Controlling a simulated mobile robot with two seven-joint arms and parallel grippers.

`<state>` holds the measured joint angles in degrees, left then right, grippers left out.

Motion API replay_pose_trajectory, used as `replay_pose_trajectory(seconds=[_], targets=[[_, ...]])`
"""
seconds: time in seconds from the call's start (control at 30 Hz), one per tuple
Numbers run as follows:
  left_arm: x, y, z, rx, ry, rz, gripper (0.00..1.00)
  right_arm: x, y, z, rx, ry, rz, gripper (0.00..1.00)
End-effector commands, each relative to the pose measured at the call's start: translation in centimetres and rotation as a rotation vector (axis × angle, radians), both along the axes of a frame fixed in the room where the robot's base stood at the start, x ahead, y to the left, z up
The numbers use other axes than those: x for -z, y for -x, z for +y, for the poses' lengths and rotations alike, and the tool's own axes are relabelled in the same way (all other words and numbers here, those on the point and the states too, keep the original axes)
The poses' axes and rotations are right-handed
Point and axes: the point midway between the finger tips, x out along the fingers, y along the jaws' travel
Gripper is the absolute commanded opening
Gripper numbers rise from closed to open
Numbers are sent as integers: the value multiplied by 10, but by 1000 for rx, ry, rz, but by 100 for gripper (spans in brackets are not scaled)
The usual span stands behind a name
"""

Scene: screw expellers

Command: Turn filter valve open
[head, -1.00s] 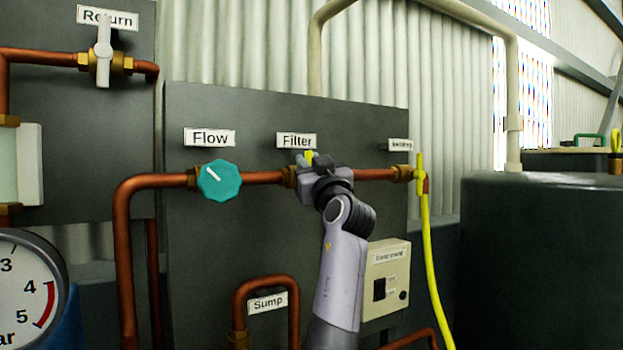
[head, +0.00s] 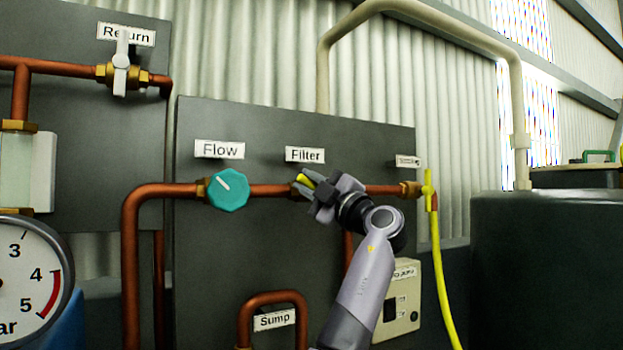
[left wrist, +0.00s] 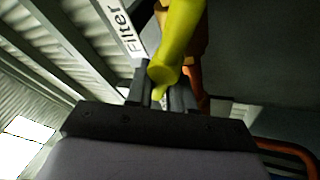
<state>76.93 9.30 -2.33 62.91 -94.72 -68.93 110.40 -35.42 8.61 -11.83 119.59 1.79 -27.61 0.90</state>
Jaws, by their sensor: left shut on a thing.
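The filter valve's yellow handle (head: 306,181) shows on the copper pipe below the "Filter" label (head: 305,155). My left gripper (head: 314,190) is at the handle and shut on it, and it covers most of the valve body. In the left wrist view the yellow handle (left wrist: 176,50) runs from the top of the picture down between my dark gripper fingers (left wrist: 162,92). The handle looks tilted in the head view; its exact angle is partly hidden. My right gripper is not in view.
A teal flow knob (head: 228,190) sits left of the filter valve. A valve with a yellow lever and hose (head: 437,270) is to the right. A white-handled return valve (head: 121,62), a gauge (head: 28,270) and a dark tank (head: 550,260) stand around.

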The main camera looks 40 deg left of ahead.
Motion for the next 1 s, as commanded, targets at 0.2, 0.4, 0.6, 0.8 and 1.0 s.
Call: replay_pose_trajectory(seconds=[0.2,0.4,0.6,0.8,1.0], targets=[[3,1,0,0,56,-186,0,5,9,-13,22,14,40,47],[8,2,0,2,98,-330,0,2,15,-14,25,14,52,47],[11,2,0,2,125,-430,0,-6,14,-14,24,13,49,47],[14,3,0,3,140,-482,0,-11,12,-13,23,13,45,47],[15,3,0,3,146,-501,0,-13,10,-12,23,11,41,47]])
